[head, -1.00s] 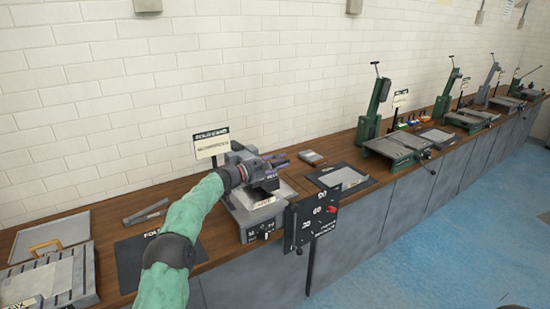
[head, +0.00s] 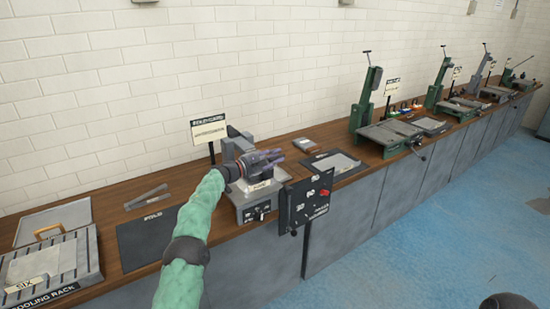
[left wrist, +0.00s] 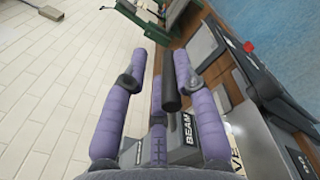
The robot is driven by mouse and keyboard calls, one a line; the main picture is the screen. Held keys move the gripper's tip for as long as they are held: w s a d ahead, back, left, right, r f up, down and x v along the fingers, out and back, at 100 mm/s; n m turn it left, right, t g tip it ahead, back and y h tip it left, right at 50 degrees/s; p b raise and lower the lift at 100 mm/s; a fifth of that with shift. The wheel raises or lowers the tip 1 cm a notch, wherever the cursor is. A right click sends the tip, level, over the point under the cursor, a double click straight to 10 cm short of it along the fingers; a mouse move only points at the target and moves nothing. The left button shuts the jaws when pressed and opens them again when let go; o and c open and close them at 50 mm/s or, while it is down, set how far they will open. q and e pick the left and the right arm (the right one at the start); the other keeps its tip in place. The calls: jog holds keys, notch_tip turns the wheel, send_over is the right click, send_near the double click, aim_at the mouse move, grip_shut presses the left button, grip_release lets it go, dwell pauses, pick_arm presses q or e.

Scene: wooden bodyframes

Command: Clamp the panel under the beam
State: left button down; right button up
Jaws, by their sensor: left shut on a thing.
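A grey clamping machine (head: 252,200) stands on the bench, with an upright block at its back. My left gripper (head: 272,160) is at the upper part of this machine, its purple fingers pointing right. In the left wrist view the gripper (left wrist: 162,68) has its fingers around a dark round bar (left wrist: 171,85), shut on it. The grey beam (left wrist: 186,148), labelled BEAM, lies just below the bar. A pale flat surface (left wrist: 252,138), perhaps the panel, shows beside the beam; its edges are partly hidden.
A dark control box (head: 305,203) with a red knob hangs at the bench front. A dark mat (head: 148,238) and a cooling rack (head: 55,270) are to the left. A tray with a grey sheet (head: 335,162) and green machines (head: 368,105) stand to the right.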

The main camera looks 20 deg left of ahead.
pick_arm(q)
jog(key=f, duration=0.1)
jog(key=d+f, duration=0.1)
jog(key=f, duration=0.1)
jog(key=shift+g, duration=0.3)
jog(key=c, duration=1.3)
grip_release()
jog(key=shift+s, duration=0.1)
jog(key=shift+o, duration=0.2)
jog(key=shift+s, duration=0.1)
jog(key=shift+s+a, duration=0.1)
jog(key=shift+a, duration=0.05)
jog(key=r+v, duration=0.2)
jog(key=v, duration=1)
jog(key=shift+a+r, duration=0.15)
jog(key=shift+r, duration=0.15)
